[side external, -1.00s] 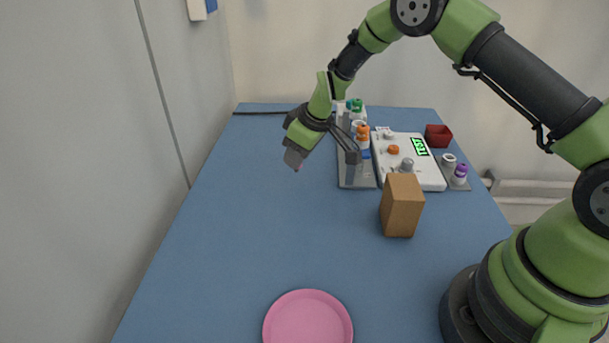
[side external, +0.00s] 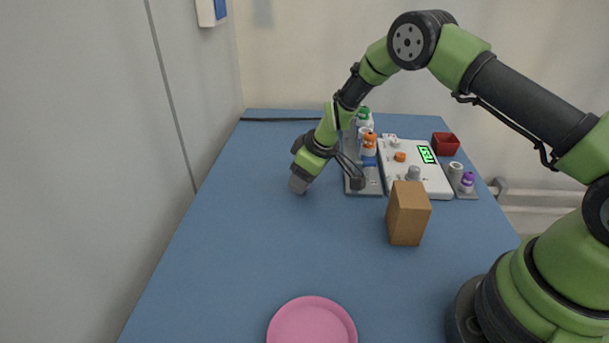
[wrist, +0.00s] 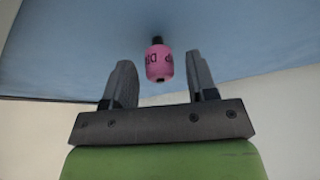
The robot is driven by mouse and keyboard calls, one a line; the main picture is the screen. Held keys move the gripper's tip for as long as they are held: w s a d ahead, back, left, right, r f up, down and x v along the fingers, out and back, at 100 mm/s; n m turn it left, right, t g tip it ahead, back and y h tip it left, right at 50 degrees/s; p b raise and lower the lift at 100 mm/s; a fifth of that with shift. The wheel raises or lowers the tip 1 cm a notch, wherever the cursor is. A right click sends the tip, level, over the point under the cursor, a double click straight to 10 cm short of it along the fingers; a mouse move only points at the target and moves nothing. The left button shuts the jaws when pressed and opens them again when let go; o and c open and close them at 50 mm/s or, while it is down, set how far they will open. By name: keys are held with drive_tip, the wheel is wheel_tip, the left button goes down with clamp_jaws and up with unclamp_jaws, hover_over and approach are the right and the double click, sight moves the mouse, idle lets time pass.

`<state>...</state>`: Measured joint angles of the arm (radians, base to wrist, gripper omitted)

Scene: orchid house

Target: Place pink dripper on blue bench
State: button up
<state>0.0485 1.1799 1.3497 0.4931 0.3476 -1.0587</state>
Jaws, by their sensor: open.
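The pink dripper (wrist: 159,64), a small pink bottle with dark lettering and a black tip, shows in the wrist view between my two fingers, with gaps on both sides. My gripper (wrist: 159,72) is open around it, not touching it there. In the side external view my gripper (side external: 299,184) is low over the blue bench (side external: 230,255), left of the grey tray; the dripper is hidden there. The blue bench also shows behind the dripper in the wrist view (wrist: 60,45). I cannot tell whether the dripper touches the bench.
A brown block (side external: 407,215) stands right of my gripper. A pink plate (side external: 312,325) lies at the front. Behind are a grey tray (side external: 364,187) with several bottles, a white device (side external: 432,186) with a green display, and a red box (side external: 446,144). The bench's left half is clear.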

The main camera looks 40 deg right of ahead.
drive_tip(key=s+r+m+t, duration=0.1)
drive_tip(key=s+r, duration=0.4)
drive_tip(key=r, duration=0.4)
drive_tip(key=s+r+m, duration=0.1)
drive_tip(key=s+r, duration=0.3)
drive_tip(key=r, duration=0.4)
drive_tip(key=s+r+m+t, duration=0.1)
drive_tip(key=s+r+m, duration=0.1)
drive_tip(key=s+r, duration=0.5)
drive_tip(key=s+a+r+m, duration=0.1)
drive_tip(key=s+r+m, duration=0.1)
drive_tip(key=s, duration=0.5)
drive_tip(key=s+a+r+m+t, duration=0.1)
drive_tip(key=s+r+m, duration=0.1)
drive_tip(key=s, duration=0.5)
drive_tip(key=shift+r+m, duration=0.3)
drive_tip(key=shift+r, duration=0.2)
